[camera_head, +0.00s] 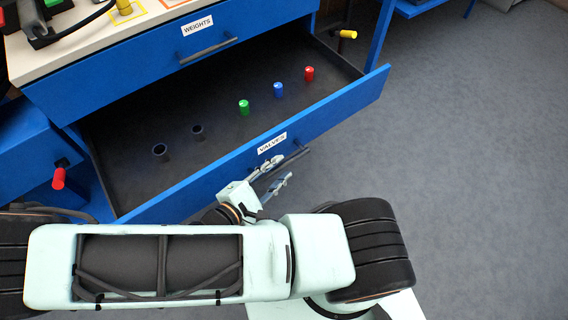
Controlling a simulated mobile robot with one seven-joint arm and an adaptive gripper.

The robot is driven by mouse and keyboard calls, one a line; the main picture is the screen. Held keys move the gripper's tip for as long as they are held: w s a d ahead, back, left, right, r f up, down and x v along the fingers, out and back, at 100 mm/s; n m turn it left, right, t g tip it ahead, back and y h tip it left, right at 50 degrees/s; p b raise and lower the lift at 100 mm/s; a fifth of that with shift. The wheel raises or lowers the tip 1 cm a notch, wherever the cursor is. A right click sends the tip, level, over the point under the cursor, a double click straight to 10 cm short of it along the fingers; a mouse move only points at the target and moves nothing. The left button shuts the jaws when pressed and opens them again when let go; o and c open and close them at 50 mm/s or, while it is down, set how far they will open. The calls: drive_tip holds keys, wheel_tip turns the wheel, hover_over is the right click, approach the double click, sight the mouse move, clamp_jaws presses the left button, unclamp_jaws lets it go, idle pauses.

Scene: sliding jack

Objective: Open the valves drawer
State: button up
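The valves drawer (215,182) is a blue-fronted drawer with a white "VALVES" label and a dark bar handle (290,164). It is pulled well out, and its dark inside shows. My gripper (277,173) is at the front of the drawer by the handle, below the label. Its fingers look spread on either side of the handle, with a gap between them. Whether they touch the handle is too small to tell.
Inside the drawer stand green (244,107), blue (278,90) and red (309,73) cylinders and two dark round holders (160,152). The weights drawer (180,50) above is shut. Red (58,178) and yellow (347,34) knobs stick out at the sides. Grey floor (470,180) is clear at right.

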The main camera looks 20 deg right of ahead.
drive_tip(key=v, duration=0.9)
